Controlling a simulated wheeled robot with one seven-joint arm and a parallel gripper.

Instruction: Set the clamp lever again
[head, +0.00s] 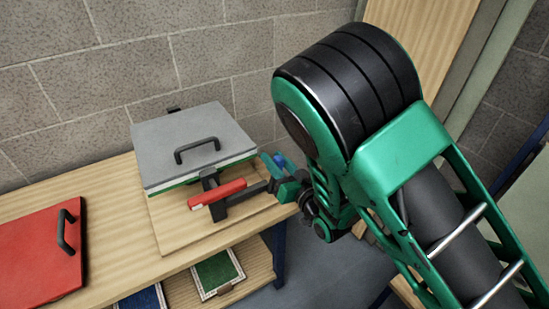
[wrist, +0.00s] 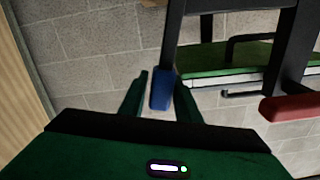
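A grey-topped panel (head: 190,140) with a black handle and a green edge lies on the wooden bench. At its front stands a black clamp (head: 210,183) with a red grip (head: 216,194), which lies roughly level. A blue-tipped black bar shows its blue end (head: 281,160) to the right of the clamp. My gripper (head: 278,175) is beside it. In the wrist view the blue end (wrist: 162,90) appears between my green fingers (wrist: 160,98), which stand apart with a gap on its left. The red grip (wrist: 291,106) is at the right, away from the fingers.
A red panel (head: 38,255) with a black handle lies on the bench (head: 115,205) at the left. A lower shelf holds a green-faced panel (head: 217,273) and a blue one (head: 143,298). A block wall (head: 90,90) stands close behind.

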